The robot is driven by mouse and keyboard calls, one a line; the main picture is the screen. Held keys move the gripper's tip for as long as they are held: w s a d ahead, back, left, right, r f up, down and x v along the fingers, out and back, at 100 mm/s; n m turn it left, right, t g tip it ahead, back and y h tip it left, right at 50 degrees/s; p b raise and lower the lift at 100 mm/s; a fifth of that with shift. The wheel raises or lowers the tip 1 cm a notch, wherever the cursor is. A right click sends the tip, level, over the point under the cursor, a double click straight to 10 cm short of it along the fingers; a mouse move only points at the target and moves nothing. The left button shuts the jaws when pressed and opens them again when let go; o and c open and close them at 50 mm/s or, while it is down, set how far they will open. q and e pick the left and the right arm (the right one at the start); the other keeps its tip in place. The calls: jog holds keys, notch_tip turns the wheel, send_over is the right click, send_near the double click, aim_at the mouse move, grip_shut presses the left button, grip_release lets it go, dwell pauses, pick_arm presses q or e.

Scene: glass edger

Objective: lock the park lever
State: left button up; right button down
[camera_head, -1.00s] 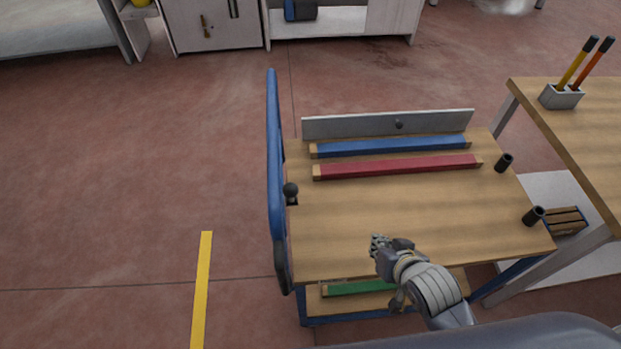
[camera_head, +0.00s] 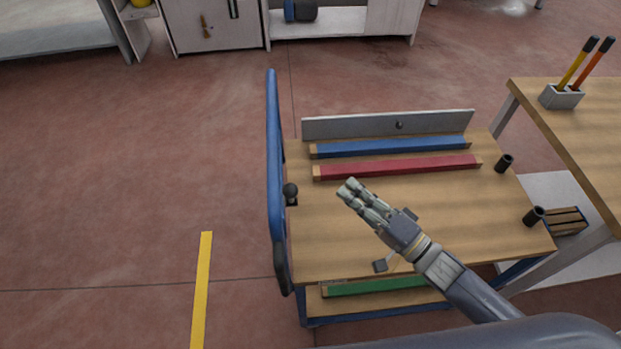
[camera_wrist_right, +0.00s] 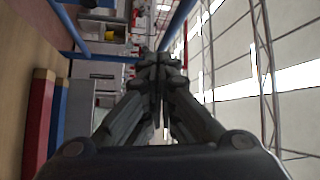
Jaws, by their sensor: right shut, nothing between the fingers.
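A short black lever with a round knob (camera_head: 290,191) stands at the left edge of the wooden cart top (camera_head: 420,215), beside the blue push handle (camera_head: 273,150). It looks like the park lever; whether it is locked I cannot tell. My right gripper (camera_head: 347,190) is shut and empty over the cart top, a short way right of the knob and apart from it. Its fingers point to the upper left. In the right wrist view the closed fingers (camera_wrist_right: 158,68) fill the middle, and the knob cannot be made out. My left gripper is not in view.
A blue bar (camera_head: 390,147) and a red bar (camera_head: 400,167) lie at the back of the cart top before a grey upright plate (camera_head: 350,125). Two black posts stand at the right. A green bar (camera_head: 370,287) lies on the lower shelf. A workbench (camera_head: 580,120) stands at right.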

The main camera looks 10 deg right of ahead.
aim_at(291, 195)
jog(key=shift+s+r+y, duration=0.25)
jog(key=shift+s+y, duration=0.05)
jog(key=shift+y, duration=0.3)
jog(key=shift+w, duration=0.1)
jog(key=p+x, duration=0.3)
jog(key=x, duration=0.7)
jog(key=s, duration=0.1)
jog(key=s+a+p, duration=0.1)
jog(key=s+a+f, duration=0.1)
jog(key=shift+s, duration=0.3)
jog(key=shift+f, duration=0.1)
